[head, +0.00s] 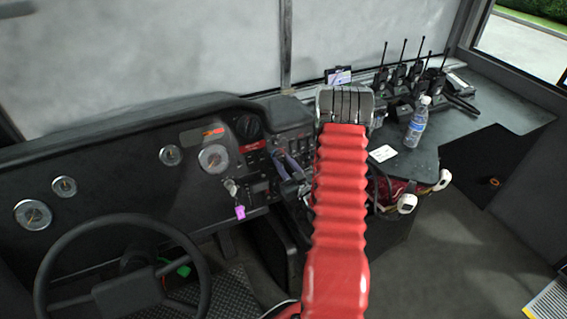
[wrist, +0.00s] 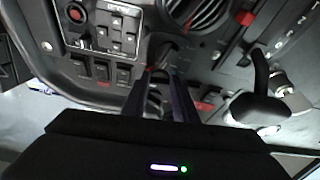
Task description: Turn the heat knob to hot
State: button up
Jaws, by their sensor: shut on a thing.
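The dashboard panel fills the wrist view. My gripper (wrist: 165,74) reaches the panel there, with its two dark fingers closed around a small dark knob (wrist: 167,54), which I take to be the heat knob. The fingers hide much of the knob, and I cannot read its marking or its turn. A small red mark shows beside the left fingertip. In the head view my gripper (head: 279,158) touches the middle of the dashboard, to the left of my red arm. The knob is too small and covered to make out there.
A round vent (wrist: 200,10), rocker switches (wrist: 100,69) and a black lever (wrist: 260,95) surround the fingers in the wrist view. In the head view, the steering wheel (head: 196,254) is at lower left. A bottle (head: 417,122) and radios stand on the counter at right.

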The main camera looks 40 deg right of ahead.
jog(key=shift+a, duration=0.1)
jog(key=shift+c, duration=0.5)
jog(key=m+h, duration=0.1)
jog(key=m, duration=0.1)
jog(key=shift+w+a+m, duration=0.1)
jog(key=shift+a+m, duration=0.05)
jog(key=shift+m, duration=0.15)
jog(key=shift+m+g+h, duration=0.4)
jog(key=shift+m+h, duration=0.2)
jog(key=shift+m, duration=0.9)
jog(key=o, duration=1.1)
jog(key=v, duration=1.4)
